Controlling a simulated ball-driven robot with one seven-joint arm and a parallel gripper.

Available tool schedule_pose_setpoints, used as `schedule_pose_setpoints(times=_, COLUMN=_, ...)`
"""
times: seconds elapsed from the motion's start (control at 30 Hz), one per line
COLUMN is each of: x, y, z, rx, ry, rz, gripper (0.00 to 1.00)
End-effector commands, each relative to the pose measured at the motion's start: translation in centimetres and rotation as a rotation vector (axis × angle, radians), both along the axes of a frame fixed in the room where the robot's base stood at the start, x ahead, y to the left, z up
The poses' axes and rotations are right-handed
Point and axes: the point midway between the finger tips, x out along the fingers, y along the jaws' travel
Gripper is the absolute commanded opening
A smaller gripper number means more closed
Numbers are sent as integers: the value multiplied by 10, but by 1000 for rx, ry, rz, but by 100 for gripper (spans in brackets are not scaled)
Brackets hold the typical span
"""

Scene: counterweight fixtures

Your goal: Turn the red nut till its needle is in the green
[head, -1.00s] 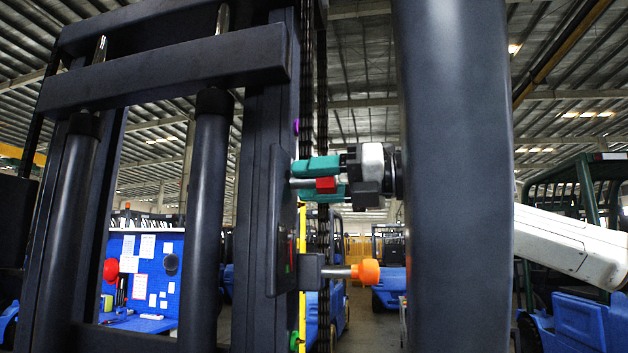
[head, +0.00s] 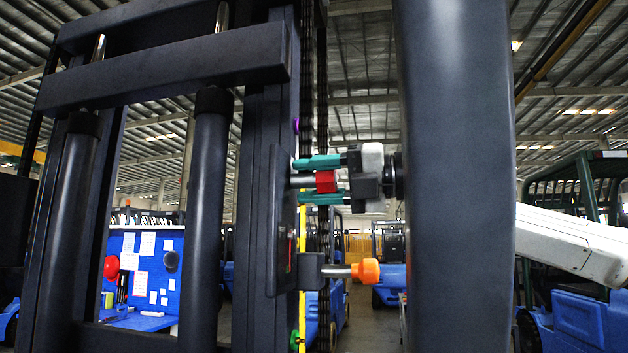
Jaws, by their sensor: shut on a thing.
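The red nut (head: 326,181) sits on a short metal rod that sticks out to the right from a dark upright plate (head: 277,220). My gripper (head: 300,181) reaches in from the right, with one teal finger above the nut and one below. It is shut on the nut. The plate is seen nearly edge-on. A small red and green patch (head: 289,252) shows on its side, but I cannot make out a needle or its reading.
An orange knob (head: 367,271) on a metal rod sticks out below the nut. A dark mast with thick cylinders (head: 205,200) fills the left. Small purple (head: 296,125) and green (head: 295,340) knobs sit on the mast's edge. Blue forklifts (head: 575,320) stand behind.

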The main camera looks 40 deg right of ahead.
Motion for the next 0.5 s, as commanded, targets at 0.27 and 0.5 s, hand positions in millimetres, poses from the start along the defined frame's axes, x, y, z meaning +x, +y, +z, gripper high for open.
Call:
schedule_pose_setpoints(times=0.27, x=0, y=-2, z=1, rx=1, ry=-3, rz=-4, gripper=49)
schedule_pose_setpoints(times=0.5, x=0, y=-1, z=0, rx=-1, ry=-2, rz=-2, gripper=70)
